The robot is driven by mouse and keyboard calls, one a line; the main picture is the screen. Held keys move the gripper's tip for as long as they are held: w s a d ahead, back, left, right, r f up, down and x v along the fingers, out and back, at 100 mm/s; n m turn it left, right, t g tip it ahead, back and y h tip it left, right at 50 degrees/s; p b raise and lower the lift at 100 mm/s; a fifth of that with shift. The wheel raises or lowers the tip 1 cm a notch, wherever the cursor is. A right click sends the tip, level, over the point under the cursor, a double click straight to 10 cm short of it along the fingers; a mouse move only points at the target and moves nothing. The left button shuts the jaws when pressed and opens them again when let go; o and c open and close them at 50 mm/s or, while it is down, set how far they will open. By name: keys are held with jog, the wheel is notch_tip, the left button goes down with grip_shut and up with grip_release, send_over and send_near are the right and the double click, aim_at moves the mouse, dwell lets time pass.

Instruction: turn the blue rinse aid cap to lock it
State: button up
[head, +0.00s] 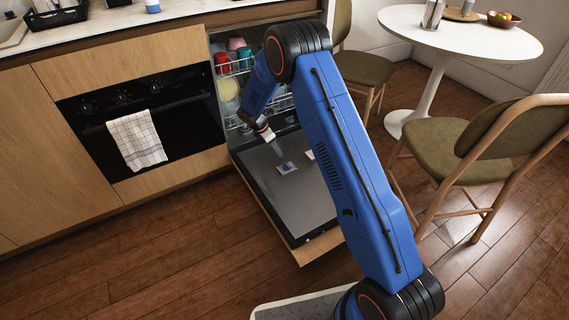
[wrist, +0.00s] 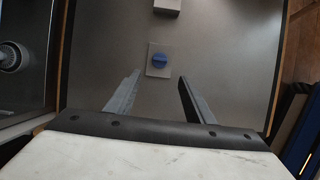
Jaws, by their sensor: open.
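The blue rinse aid cap (wrist: 160,61) is a round knob on a small light square plate (wrist: 151,71), set in the dishwasher door's inner panel. In the head view the cap (head: 287,166) is small, and its exact turn angle is too small to tell. My gripper (wrist: 156,84) is open and empty, with its two fingers apart. The cap appears beyond the fingertips, between their lines, and no contact shows. In the head view my gripper (head: 277,150) is above the lowered door (head: 300,205), close to the cap.
A small light box-like part (wrist: 167,7) is on the door panel beyond the cap. Racks with dishes (head: 240,66) stand inside the dishwasher. A chair (head: 480,150) and a round table (head: 455,40) are to the right. The oven with a towel (head: 136,140) is to the left.

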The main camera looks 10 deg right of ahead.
aim_at(286, 165)
jog(key=x, duration=1.3)
jog(key=c, duration=1)
